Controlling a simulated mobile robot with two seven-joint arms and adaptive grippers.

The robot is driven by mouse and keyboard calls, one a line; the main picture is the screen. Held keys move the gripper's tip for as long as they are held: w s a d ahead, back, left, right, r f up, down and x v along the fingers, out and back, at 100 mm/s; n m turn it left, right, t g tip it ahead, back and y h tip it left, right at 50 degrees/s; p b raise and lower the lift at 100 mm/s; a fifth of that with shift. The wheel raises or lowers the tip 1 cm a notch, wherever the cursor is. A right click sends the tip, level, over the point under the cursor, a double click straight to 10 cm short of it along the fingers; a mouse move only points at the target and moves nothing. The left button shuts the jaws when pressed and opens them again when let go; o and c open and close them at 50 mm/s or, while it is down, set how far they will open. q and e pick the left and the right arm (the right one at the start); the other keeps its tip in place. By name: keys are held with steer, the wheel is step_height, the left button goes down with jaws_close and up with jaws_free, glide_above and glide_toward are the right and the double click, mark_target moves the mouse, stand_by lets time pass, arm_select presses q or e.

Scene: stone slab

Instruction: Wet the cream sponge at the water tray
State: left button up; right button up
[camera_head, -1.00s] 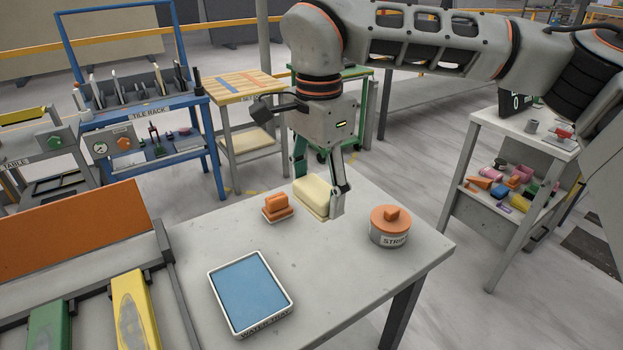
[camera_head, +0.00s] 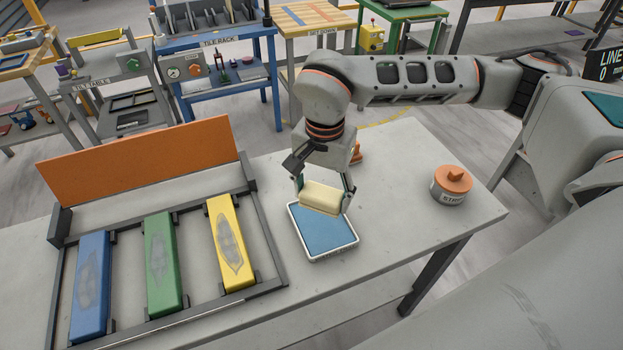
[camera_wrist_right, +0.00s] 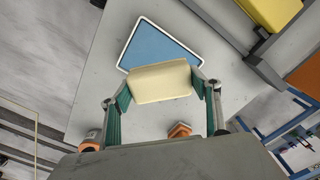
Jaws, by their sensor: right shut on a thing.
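The cream sponge (camera_head: 322,197) is held between the two fingers of my right gripper (camera_head: 324,192). In the head view it overlaps the far edge of the water tray (camera_head: 351,238), a white-rimmed tray with a blue surface. The right wrist view shows the sponge (camera_wrist_right: 160,82) gripped at both ends by the fingers (camera_wrist_right: 160,95), with the tray (camera_wrist_right: 150,45) beyond it. I cannot tell whether the sponge touches the blue surface. My left gripper is not in view.
An orange-lidded pot (camera_head: 450,188) stands on the table to the right. An orange-handled block (camera_head: 357,155) is partly hidden behind my gripper. Left of the tray, a dark frame (camera_head: 269,248) holds blue, green and yellow bars. The table's front right is clear.

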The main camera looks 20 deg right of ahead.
mark_target(322, 223)
steer(key=shift+f, duration=0.4)
steer(key=shift+f+b, duration=0.65)
steer(key=shift+b, duration=0.05)
steer(key=shift+f+b, duration=0.6)
steer(key=shift+f, duration=0.3)
steer(key=shift+f+b, duration=0.3)
steer(key=shift+f, duration=0.1)
steer(key=shift+f+b, duration=0.35)
steer(key=shift+f, duration=0.25)
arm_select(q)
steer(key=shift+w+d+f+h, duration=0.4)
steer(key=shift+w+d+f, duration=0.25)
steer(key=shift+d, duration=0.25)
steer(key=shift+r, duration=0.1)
arm_select(e)
steer(key=shift+f, duration=0.1)
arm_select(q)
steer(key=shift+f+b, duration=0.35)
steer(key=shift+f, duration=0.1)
arm_select(e)
steer(key=shift+f, duration=0.45)
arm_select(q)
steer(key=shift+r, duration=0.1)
arm_select(e)
steer(key=shift+s+f, duration=0.1)
